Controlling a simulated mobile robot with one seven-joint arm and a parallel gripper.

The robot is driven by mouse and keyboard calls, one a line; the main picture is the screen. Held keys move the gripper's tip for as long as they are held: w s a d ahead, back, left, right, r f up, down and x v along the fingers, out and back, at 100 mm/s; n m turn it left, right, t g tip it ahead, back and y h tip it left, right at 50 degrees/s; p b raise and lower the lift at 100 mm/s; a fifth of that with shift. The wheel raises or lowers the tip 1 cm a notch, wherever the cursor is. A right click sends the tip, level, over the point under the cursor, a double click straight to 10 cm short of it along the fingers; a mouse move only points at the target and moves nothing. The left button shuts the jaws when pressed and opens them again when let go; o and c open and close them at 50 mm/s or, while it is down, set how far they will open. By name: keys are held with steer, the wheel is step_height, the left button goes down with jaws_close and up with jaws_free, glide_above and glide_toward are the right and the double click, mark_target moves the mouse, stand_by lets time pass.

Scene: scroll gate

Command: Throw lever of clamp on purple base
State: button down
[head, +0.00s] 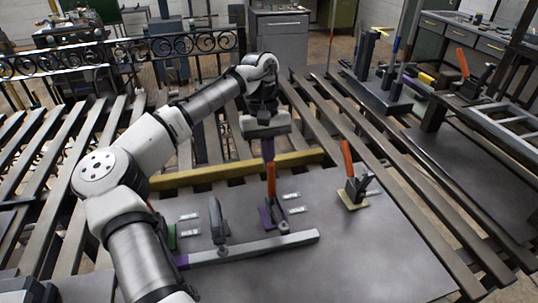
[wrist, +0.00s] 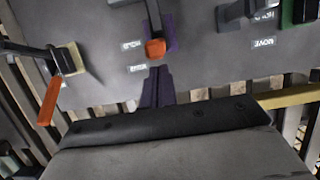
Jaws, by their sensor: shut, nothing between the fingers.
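The clamp on the purple base (head: 265,215) stands on the grey plate, its orange lever (head: 271,180) pointing up. In the wrist view the lever's orange end (wrist: 155,48) faces the camera, with the purple base (wrist: 172,30) partly hidden behind it. My gripper (head: 268,157) has purple fingers and is shut and empty. It is above the lever's top and a little behind it in the head view. In the wrist view the fingertips (wrist: 157,70) lie just below the orange end; I cannot tell whether they touch it.
A clamp with an orange lever (head: 346,158) stands on a yellow base (head: 352,203) to the right. A grey-handled clamp (head: 217,220) stands to the left near a green base (head: 171,237). A long grey bar (head: 260,246) lies in front. A yellow beam (head: 225,171) runs behind.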

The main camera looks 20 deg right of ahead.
mark_target(273, 164)
steer(key=shift+s, duration=0.3)
steer(key=s+t+b, duration=0.2)
steer(key=t, duration=0.1)
steer(key=shift+b, duration=0.3)
steer(key=shift+s+r+t, duration=0.25)
steer(key=shift+s+t, duration=0.45)
steer(key=shift+s, duration=0.6)
steer(key=shift+r, duration=0.1)
